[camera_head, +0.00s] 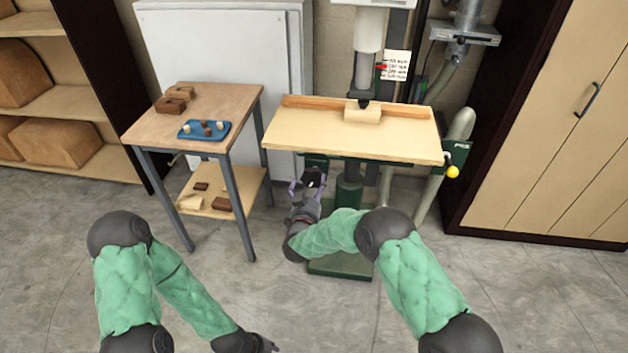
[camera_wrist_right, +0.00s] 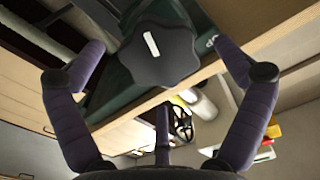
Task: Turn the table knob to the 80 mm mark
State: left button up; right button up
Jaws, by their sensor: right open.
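The table knob (camera_wrist_right: 160,52) is a dark, lobed knob with a white bar mark, seen in the right wrist view on the green machine under the wooden table top. My right gripper (camera_wrist_right: 165,75) is open, with its purple-grey fingers on either side of the knob and apart from it. In the head view, my right gripper (camera_head: 308,182) is just below the front left part of the wooden table top (camera_head: 350,140). The 80 mm mark cannot be made out in either view. My left gripper (camera_head: 262,345) is at the bottom edge, small and mostly cut off.
A side table (camera_head: 150,130) with a blue tray (camera_head: 190,136) and wooden pieces stands to the left. A wood block (camera_head: 362,113) lies on the machine table. A yellow ball knob (camera_head: 452,172) sticks out at the right. A cabinet (camera_head: 560,130) stands further right.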

aim_at(313, 180)
jog(key=shift+b+x, duration=0.55)
jog(key=shift+x, duration=1.8)
jog(key=c, duration=1)
